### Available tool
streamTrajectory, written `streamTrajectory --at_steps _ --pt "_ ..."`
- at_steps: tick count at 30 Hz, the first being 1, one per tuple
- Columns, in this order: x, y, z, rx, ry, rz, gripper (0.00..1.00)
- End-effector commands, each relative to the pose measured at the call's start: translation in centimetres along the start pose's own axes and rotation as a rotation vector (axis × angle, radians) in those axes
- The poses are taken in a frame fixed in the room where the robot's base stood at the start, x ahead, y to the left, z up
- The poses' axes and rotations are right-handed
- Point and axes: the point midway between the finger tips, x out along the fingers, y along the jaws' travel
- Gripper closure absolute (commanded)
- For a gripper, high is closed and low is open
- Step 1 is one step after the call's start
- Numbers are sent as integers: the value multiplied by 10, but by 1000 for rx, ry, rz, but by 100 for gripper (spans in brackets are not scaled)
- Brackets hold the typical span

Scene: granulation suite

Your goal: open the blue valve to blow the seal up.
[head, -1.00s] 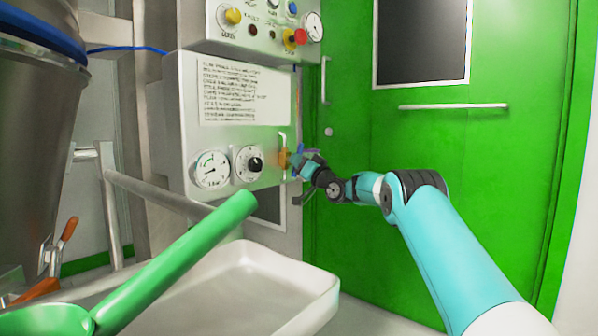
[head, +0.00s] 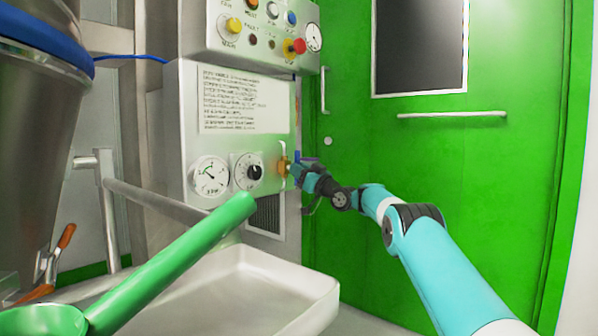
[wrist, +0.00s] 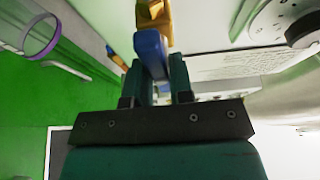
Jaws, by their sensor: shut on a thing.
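The blue valve is on the right side of the steel cabinet. Its brass body (head: 283,164) shows in the head view, with a bit of its blue handle (head: 298,155) above my gripper (head: 294,172). In the wrist view the blue handle (wrist: 151,52) stands out from the brass fitting (wrist: 154,15). My gripper (wrist: 155,75) is shut on the blue handle, with one dark green finger on each side. The lower end of the handle is hidden between the fingers. A white round gauge (head: 210,176) sits on the cabinet front, left of the valve; its reading is too small to tell.
A black knob on a dial (head: 249,171) sits between gauge and valve. A control box (head: 262,30) with coloured buttons is above. A green scoop (head: 170,262) and a pale tray (head: 270,290) are in front. A green door (head: 430,190) stands behind my arm.

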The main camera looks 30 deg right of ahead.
Motion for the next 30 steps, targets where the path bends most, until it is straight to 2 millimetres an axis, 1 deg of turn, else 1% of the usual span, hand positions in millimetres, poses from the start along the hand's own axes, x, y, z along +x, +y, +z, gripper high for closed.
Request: streamTrajectory --at_steps 5,6,8,9,17,20,23,26,30 --pt "0 0 1 2 -3 1 100" --pt "0 0 1 2 -3 1 70" --pt "0 0 1 2 -2 1 56" --pt "0 0 1 2 -2 1 55" --pt "0 0 0 2 -1 1 55" --pt "-4 0 0 1 -1 0 55" --pt "-12 1 1 2 -4 1 55" --pt "-25 1 0 3 -3 2 55" --pt "-50 2 -1 4 -4 3 55"
